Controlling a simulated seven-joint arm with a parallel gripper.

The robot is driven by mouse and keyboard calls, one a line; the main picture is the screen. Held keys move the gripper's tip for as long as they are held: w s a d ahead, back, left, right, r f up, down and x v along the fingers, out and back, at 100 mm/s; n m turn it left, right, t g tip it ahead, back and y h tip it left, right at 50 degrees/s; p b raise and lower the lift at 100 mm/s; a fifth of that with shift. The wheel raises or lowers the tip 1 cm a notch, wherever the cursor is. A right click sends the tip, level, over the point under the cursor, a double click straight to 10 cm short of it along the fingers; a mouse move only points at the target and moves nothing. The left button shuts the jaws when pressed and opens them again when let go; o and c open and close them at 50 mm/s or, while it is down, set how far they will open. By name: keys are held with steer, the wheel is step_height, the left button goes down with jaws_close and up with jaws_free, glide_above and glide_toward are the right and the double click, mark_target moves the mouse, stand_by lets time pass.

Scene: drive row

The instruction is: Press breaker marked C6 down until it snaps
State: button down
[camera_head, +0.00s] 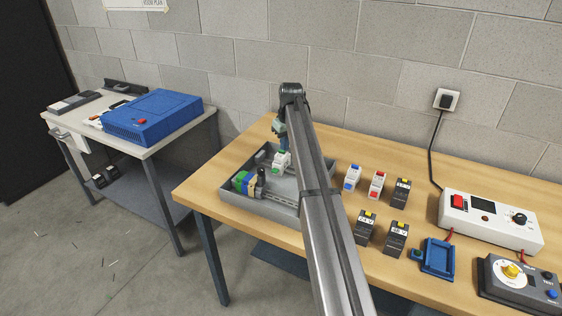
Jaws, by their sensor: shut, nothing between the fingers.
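A white breaker with green parts (281,163) stands in the grey tray (290,208), on or near the rail there. My gripper (281,148) points down just above this breaker, shut and empty. I cannot tell whether the fingertips touch it. Two more white breakers stand on the table right of my arm, one with a blue part (352,177) and one with a red part (377,185). No marking is legible, so I cannot tell which breaker is C6. My arm hides part of the tray.
Several terminal blocks (245,183) sit at the tray's left. Black blocks with yellow tops (396,237), a blue holder (438,259), a white power unit (490,220) and a grey dial box (520,280) stand to the right. A side table (160,140) holds a blue case (152,117).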

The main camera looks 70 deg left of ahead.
steer(key=shift+r, duration=0.15)
step_height(320, 180, up, 8)
stand_by(1.1)
stand_by(0.4)
